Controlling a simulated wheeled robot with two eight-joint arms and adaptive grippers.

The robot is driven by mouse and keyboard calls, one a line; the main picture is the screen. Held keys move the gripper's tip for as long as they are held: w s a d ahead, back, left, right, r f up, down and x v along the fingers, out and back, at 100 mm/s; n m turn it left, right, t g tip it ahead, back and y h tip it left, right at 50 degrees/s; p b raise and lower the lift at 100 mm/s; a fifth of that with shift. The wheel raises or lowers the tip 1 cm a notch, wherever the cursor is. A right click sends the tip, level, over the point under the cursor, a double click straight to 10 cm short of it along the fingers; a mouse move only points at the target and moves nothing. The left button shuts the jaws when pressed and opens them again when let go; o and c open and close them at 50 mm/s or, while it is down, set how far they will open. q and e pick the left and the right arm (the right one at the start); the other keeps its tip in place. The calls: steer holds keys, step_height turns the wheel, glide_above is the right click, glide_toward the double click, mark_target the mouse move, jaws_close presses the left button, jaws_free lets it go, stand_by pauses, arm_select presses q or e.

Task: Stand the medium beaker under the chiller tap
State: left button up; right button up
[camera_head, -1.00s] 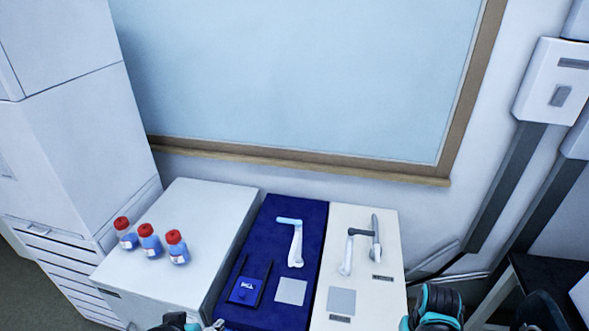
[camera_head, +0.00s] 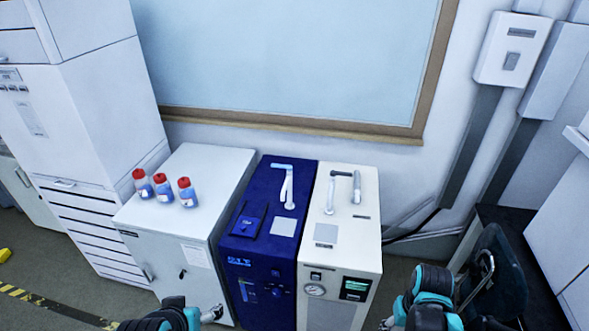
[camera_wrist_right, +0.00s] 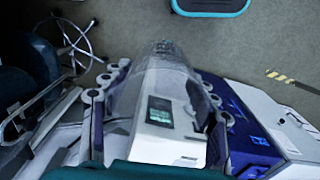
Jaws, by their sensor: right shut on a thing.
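A clear beaker (camera_wrist_right: 152,75) shows in the right wrist view. My right gripper (camera_wrist_right: 155,112) is shut on it, with fingers on both sides; its size mark is not readable. In the head view my right gripper (camera_head: 386,323) is at the bottom edge, in front of and right of a cream unit (camera_head: 345,236), and the beaker cannot be made out there. The cream unit has a tap (camera_head: 344,186) on top, with a grey square pad (camera_head: 326,234) before it. A blue unit beside it has another tap (camera_head: 287,184). I cannot read which is the chiller. My left gripper (camera_head: 212,314) is partly cut off.
A white cabinet (camera_head: 214,163) left of the blue unit (camera_head: 259,246) carries three red-capped bottles (camera_head: 162,187). A dark chair (camera_head: 497,280) and a dark table (camera_head: 520,222) stand at the right. Floor is clear between the cream unit and the chair.

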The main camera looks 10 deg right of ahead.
steer(key=w+a+f+n+b, duration=0.1)
steer(key=w+a+f+b, duration=0.3)
steer(key=w, duration=0.4)
steer(key=w+a+f+n+b, duration=0.1)
steer(key=w+a+f+b, duration=0.4)
steer(key=w+a+f, duration=0.2)
steer(key=shift+w+a+f+n, duration=0.25)
steer(key=shift+w+a, duration=0.4)
steer(key=shift+w, duration=0.5)
steer(key=shift+r, duration=0.1)
